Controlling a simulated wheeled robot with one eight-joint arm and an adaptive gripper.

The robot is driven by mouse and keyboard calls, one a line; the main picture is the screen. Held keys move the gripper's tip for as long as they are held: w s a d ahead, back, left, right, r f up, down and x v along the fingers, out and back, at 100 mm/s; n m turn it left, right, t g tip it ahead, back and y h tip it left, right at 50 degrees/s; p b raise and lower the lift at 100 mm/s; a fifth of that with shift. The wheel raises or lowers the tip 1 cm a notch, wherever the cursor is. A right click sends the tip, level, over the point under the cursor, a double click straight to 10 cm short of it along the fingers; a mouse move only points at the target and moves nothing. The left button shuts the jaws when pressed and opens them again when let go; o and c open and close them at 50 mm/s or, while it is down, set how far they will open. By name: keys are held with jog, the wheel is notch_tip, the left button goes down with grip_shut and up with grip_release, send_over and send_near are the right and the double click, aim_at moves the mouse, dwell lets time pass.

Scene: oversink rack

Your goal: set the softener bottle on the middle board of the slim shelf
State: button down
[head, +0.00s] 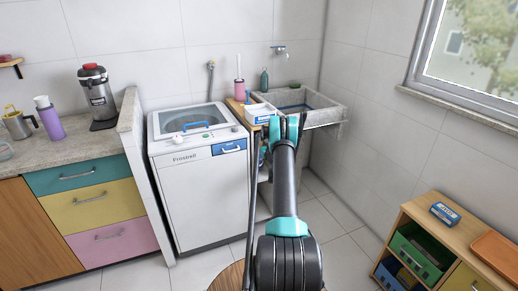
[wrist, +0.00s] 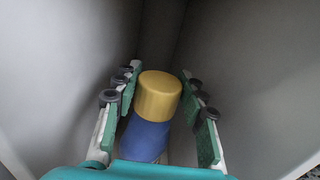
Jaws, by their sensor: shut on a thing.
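In the wrist view a blue bottle (wrist: 146,138) with a gold-yellow cap (wrist: 159,95) stands between the two fingers of my gripper (wrist: 157,84). I take it to be the softener bottle; no label shows. My gripper is shut on it, with its green pads on either side. Plain grey surfaces rise close on both sides. In the head view my arm reaches to the gap between the washing machine and the sink, and it hides the bottle. The slim shelf seems to be in that gap, with a wooden top (head: 237,106); its middle board cannot be made out.
The white washing machine (head: 200,180) stands left of the gap and the grey sink (head: 322,105) right of it. A white box (head: 260,114) and a pink bottle (head: 240,90) are near the wooden top. A low wooden cabinet (head: 455,235) is at right. Floor between is clear.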

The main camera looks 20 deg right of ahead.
jog(key=shift+f, duration=1.75)
jog(key=c, duration=0.9)
grip_release()
jog(key=shift+f, duration=0.1)
jog(key=s, duration=1.2)
jog(key=shift+d, duration=0.2)
